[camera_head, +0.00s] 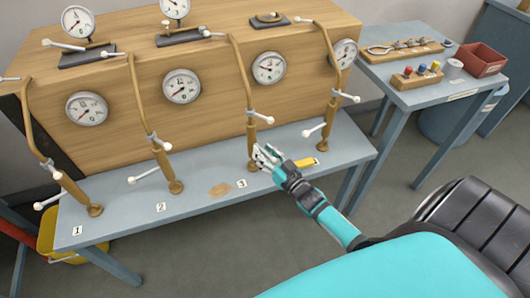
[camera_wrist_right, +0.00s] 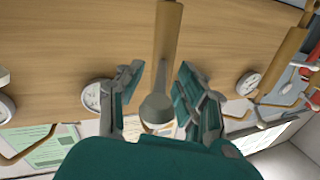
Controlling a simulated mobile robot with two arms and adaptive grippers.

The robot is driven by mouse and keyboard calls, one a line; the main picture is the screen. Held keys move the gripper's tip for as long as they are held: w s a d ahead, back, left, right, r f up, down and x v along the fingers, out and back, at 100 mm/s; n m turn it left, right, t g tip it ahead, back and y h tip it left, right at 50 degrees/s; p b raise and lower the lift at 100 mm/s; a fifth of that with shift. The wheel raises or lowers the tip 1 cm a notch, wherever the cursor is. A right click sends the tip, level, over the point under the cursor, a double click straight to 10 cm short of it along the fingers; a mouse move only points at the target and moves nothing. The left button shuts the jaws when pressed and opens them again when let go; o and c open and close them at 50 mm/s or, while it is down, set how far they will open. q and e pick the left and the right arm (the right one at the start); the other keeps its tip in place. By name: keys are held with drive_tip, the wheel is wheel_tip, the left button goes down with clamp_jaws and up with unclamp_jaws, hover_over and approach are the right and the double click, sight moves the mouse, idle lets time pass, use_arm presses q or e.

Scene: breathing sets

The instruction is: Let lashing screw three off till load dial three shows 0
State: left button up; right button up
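Lashing screw three (camera_head: 250,125) is a bent brass rod with white-knobbed bars, standing behind the tag "3" (camera_head: 241,184). Load dial three (camera_head: 269,67) is a round white gauge on the wooden block beside it; its reading is too small to tell. My right gripper (camera_head: 265,157) is at the screw's lower end and hides part of it. In the right wrist view its fingers (camera_wrist_right: 158,95) are apart, with a grey round-ended bar (camera_wrist_right: 158,108) between them and a gap on both sides. The brass rod (camera_wrist_right: 168,30) rises behind the bar. My left gripper is not in view.
Similar screws stand at either side, the second (camera_head: 157,150) to the left and the fourth (camera_head: 331,105) to the right. A yellow block (camera_head: 305,162) lies right of my gripper. The wooden block (camera_head: 140,75) stands close behind. A side table (camera_head: 400,95) holds tools and a red bin (camera_head: 481,60).

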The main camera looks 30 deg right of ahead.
drive_tip(key=shift+c, duration=0.2)
clamp_jaws()
idle(0.4)
